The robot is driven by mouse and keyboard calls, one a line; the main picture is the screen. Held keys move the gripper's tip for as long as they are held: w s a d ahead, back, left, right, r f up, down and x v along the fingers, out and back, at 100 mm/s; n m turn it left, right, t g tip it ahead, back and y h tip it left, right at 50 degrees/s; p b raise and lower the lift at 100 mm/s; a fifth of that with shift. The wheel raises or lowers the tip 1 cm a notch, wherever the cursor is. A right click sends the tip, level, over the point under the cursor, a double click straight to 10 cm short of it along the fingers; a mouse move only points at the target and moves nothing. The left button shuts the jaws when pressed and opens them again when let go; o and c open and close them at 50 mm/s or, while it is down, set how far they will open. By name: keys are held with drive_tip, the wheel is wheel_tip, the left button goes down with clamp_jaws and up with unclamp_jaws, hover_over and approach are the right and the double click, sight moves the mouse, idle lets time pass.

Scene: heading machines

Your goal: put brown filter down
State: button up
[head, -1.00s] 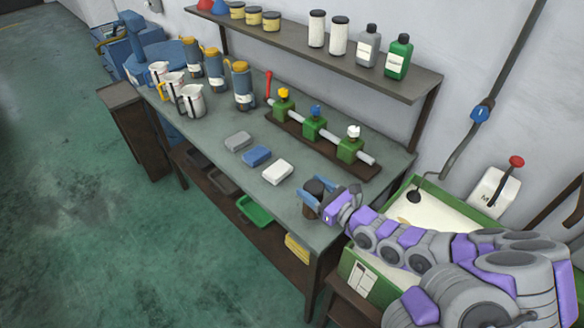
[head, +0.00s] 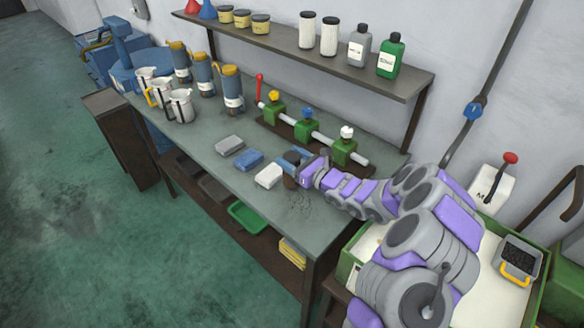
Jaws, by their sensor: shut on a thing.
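The filter is just right of the white block (head: 269,176) on the bench (head: 215,186). I cannot tell whether its base touches the bench top. My fingers hide part of the filter.
A grey block (head: 229,145) and a blue block (head: 249,160) lie left of the white one. Green valves on a pipe (head: 307,129) stand behind my gripper. Bare bench lies towards the front right corner. A shelf (head: 300,57) holding bottles and jars overhangs the back.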

drive_tip(key=f, duration=0.2)
drive_tip(key=f+b, duration=0.1)
drive_tip(key=shift+d+f, duration=0.3)
drive_tip(key=shift+f, duration=0.05)
drive_tip(key=shift+d+r, duration=0.15)
drive_tip(key=o, duration=1.2)
drive_tip(key=shift+c, duration=0.2)
drive_tip(key=o, duration=0.4)
drive_tip(key=shift+a, duration=0.25)
drive_tip(key=shift+d, duration=0.15)
drive_tip(key=shift+s+d, duration=0.2)
drive_tip(key=shift+d, duration=0.05)
drive_tip(key=p+v, duration=0.2)
drive_tip(key=v, duration=0.9)
drive_tip(key=shift+s+d, duration=0.15)
drive_tip(key=shift+s, duration=0.05)
